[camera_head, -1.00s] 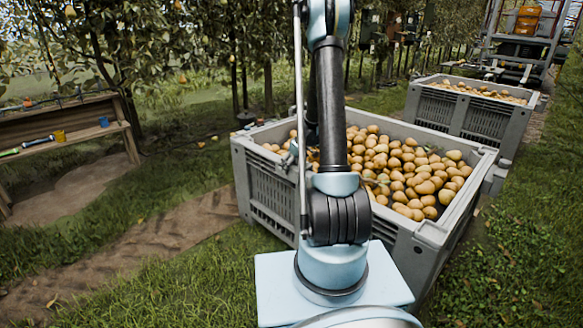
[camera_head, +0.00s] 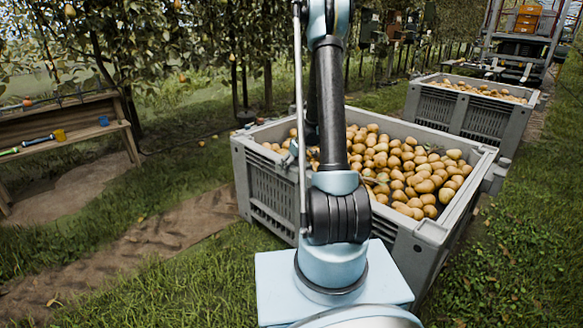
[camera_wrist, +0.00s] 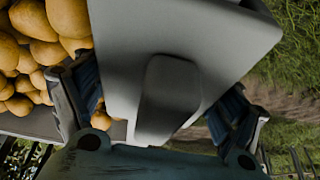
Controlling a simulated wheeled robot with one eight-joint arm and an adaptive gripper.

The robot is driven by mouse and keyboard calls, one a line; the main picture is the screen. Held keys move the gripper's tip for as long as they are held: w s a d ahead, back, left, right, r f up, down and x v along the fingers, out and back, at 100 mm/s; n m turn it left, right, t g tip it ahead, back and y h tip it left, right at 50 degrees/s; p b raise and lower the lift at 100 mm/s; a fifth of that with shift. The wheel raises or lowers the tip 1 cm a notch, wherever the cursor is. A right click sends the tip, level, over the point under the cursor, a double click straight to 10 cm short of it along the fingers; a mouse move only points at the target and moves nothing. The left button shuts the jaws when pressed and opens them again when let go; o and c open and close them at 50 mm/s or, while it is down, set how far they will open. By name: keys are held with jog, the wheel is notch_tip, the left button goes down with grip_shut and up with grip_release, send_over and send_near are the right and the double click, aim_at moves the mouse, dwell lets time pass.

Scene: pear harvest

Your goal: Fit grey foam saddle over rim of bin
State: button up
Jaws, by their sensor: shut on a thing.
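The grey foam saddle (camera_wrist: 215,50) fills the middle of the wrist view, a smooth pale block with a rounded tongue-like part facing the camera. My gripper (camera_wrist: 160,108) is shut on it, one dark blue finger on each side. The grey bin (camera_head: 262,183) full of pears stands in front of me in the head view, its near rim running behind my arm. Pears lie just left of the saddle in the wrist view, with grass at right. The saddle hides most of the rim there, so I cannot tell whether it touches or straddles it.
A second grey bin (camera_head: 480,118) with pears stands behind at the right. A wooden bench (camera_head: 75,135) with a blue cup (camera_head: 103,121) and a yellow cup (camera_head: 60,136) is at the left. Trees line the back. Grass is open at right.

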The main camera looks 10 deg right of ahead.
jog(key=o, duration=0.9)
jog(key=shift+f, duration=0.1)
jog(key=v, duration=1.2)
jog(key=shift+w+a, duration=0.1)
jog(key=s+a+r+m, duration=0.1)
jog(key=s+r, duration=0.2)
jog(key=s, duration=0.4)
jog(key=s+a+r+m+g+h, duration=0.1)
jog(key=s+r, duration=0.3)
jog(key=s, duration=0.3)
jog(key=s+a+r+m, duration=0.1)
jog(key=s+r, duration=0.2)
jog(key=s, duration=0.4)
jog(key=s+f+m, duration=0.1)
jog(key=s, duration=0.5)
jog(key=s+f+m+h, duration=0.1)
jog(key=s+f, duration=0.1)
jog(key=s, duration=0.5)
jog(key=s+d+f+m, duration=0.1)
jog(key=s+m, duration=0.1)
jog(key=s, duration=0.5)
jog(key=shift+s+f+g+h, duration=0.15)
jog(key=shift+f+g+h, duration=0.15)
jog(key=shift+h, duration=0.1)
